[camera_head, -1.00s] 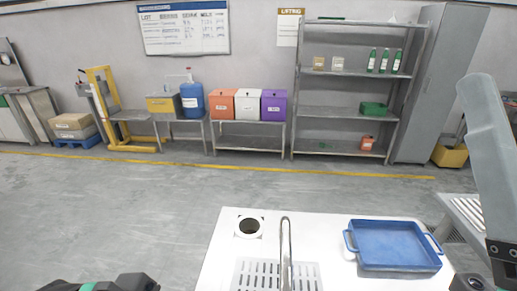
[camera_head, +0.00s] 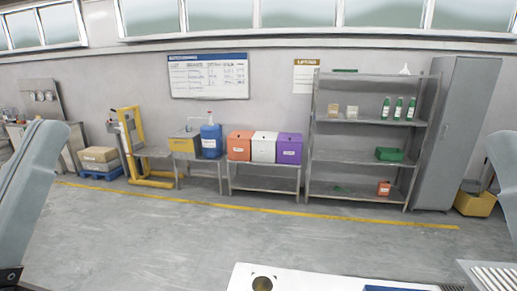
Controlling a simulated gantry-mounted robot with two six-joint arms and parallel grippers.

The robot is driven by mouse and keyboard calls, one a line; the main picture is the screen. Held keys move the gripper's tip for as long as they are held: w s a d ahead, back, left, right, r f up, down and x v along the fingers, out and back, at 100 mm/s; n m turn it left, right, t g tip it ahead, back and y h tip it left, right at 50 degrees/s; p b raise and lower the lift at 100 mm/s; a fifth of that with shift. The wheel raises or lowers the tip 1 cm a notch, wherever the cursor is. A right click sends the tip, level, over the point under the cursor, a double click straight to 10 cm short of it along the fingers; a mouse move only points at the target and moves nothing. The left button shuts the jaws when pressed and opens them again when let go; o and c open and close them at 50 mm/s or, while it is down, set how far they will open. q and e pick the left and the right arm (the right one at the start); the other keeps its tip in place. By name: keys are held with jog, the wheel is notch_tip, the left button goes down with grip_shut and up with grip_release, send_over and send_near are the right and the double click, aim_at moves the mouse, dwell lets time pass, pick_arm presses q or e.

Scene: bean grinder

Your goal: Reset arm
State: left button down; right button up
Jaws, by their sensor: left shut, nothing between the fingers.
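A grey link of my left arm (camera_head: 28,195) stands at the left edge, with a dark joint at its lower end. Its gripper fingers do not show. A grey link of my right arm (camera_head: 506,170) shows at the right edge, and its gripper is also out of the picture. The white worktop (camera_head: 315,280) shows only as a strip along the bottom. The round-holed fitting (camera_head: 262,284) is cut off by the lower edge. Only a sliver of the blue tray (camera_head: 385,288) shows to its right.
A metal shelf (camera_head: 365,163) with bottles and boxes stands against the far wall beside a tall grey cabinet (camera_head: 455,135). Orange, white and purple bins (camera_head: 264,146) stand on a bench. A yellow lifter (camera_head: 138,150) is at left. The grey floor between is clear.

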notch_tip(320, 180, up, 32)
jog(key=p, duration=2.8)
jog(key=shift+f+p, duration=0.15)
jog(key=shift+p, duration=0.2)
